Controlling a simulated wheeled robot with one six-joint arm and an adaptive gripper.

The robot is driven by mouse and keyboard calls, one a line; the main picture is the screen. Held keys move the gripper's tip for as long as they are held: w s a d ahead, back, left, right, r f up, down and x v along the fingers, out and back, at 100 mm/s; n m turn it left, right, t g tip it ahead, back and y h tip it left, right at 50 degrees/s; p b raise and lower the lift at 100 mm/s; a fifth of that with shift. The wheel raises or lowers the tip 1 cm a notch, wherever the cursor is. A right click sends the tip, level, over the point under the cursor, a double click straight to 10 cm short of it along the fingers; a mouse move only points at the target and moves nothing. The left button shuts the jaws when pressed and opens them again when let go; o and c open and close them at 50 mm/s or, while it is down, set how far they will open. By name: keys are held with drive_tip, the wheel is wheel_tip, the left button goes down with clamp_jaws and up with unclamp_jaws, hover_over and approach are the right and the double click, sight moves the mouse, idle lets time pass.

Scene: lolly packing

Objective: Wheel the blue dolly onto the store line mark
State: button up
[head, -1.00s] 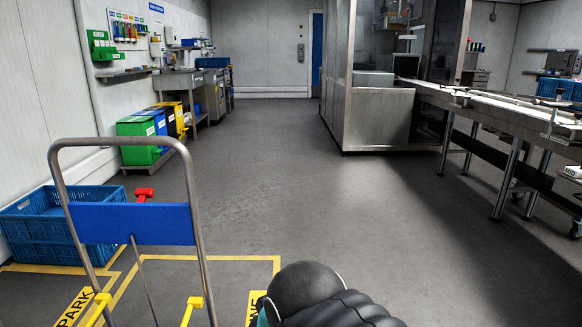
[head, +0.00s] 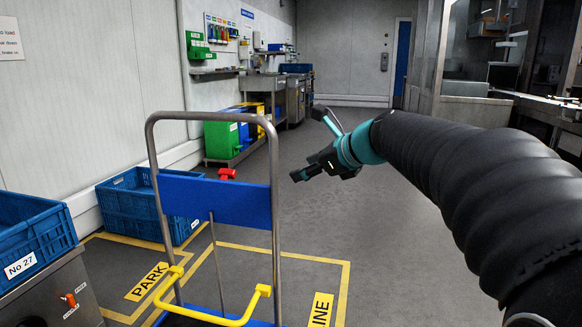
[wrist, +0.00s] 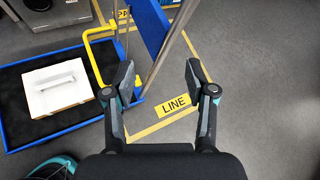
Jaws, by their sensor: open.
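The blue dolly (head: 216,198) has a tall grey metal handle frame, a blue panel and a yellow bar. In the wrist view its blue-rimmed deck with a black mat (wrist: 20,95) carries a white box (wrist: 60,90). The store line mark is a yellow floor outline (head: 310,257) with a LINE label (head: 320,311); that label also shows in the wrist view (wrist: 174,105). My gripper (head: 308,145) is open and empty, right of the handle frame in the head view.
A PARK label (head: 153,281) lies left of the LINE label. Blue crates (head: 140,205) stand on the floor by the left wall, and another crate (head: 35,250) sits on a metal unit. Coloured bins (head: 222,140) are farther back. The floor right of the marks is clear.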

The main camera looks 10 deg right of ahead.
sight(277, 162)
drive_tip(key=w+a+f+m, duration=0.1)
drive_tip(key=w+a, duration=0.1)
drive_tip(key=w, duration=0.3)
drive_tip(key=w+a+f+m+b, duration=0.1)
drive_tip(key=w+a, duration=0.1)
drive_tip(key=w, duration=0.3)
drive_tip(key=w+a+f+m+t, duration=0.1)
drive_tip(key=w+a+f, duration=0.1)
drive_tip(key=w, duration=0.3)
drive_tip(key=shift+a+m+y, duration=0.25)
drive_tip(key=shift+m+y, duration=0.05)
drive_tip(key=shift+m, duration=0.1)
clamp_jaws()
drive_tip(key=w+d+p, duration=0.3)
drive_tip(key=w+p, duration=0.1)
drive_tip(key=w, duration=0.6)
drive_tip(key=w+d+p, duration=0.4)
drive_tip(key=w+p, duration=0.1)
drive_tip(key=w, duration=0.5)
drive_tip(key=shift+w, duration=0.35)
drive_tip(key=shift+d+r, duration=0.1)
drive_tip(key=shift+d, duration=0.05)
